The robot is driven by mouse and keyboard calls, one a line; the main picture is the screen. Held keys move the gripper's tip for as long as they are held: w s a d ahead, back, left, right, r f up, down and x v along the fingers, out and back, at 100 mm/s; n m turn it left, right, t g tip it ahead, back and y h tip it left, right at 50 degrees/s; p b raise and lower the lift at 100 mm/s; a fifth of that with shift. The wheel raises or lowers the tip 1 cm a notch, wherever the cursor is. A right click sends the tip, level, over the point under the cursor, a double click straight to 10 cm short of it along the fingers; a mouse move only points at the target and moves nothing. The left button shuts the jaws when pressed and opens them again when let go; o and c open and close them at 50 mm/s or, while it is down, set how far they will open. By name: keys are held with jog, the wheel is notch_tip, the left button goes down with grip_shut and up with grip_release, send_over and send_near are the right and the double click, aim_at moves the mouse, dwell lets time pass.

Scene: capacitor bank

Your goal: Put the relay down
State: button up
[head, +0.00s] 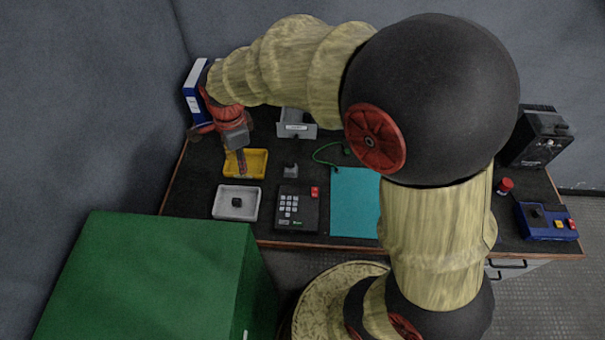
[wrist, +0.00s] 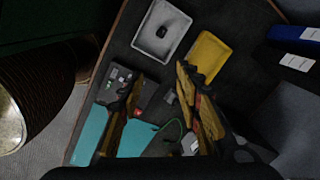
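My gripper (head: 241,165) hangs over the yellow tray (head: 258,157) in the head view. In the wrist view its two fingers (wrist: 162,100) stand wide apart with nothing held between them. A small grey block (head: 290,169) stands on the dark bench top, right of the yellow tray; the wrist view shows it (wrist: 169,96) between the fingers but lower down. A small black piece (head: 237,202) sits in the white tray (head: 220,212). I cannot tell for certain which of these two is the relay. The right finger partly covers the yellow tray (wrist: 213,50) in the wrist view.
A keypad box (head: 290,222) with a red button and a teal mat (head: 352,205) lie to the right. A grey bin (head: 296,130) and blue binder (head: 193,105) stand behind. A green cabinet (head: 150,280) is in front left. My arm hides part of the bench.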

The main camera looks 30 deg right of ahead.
jog(key=s+d+r+n+t, duration=0.2)
jog(key=s+d+r+n, duration=0.2)
jog(key=s+n, duration=0.5)
jog(key=s+d+r+n+t, duration=0.2)
jog(key=s+d+r+n, duration=0.2)
jog(key=s+r+n, duration=0.5)
jog(key=s, duration=0.3)
jog(key=shift+s+r, duration=0.15)
jog(key=shift+r, duration=0.05)
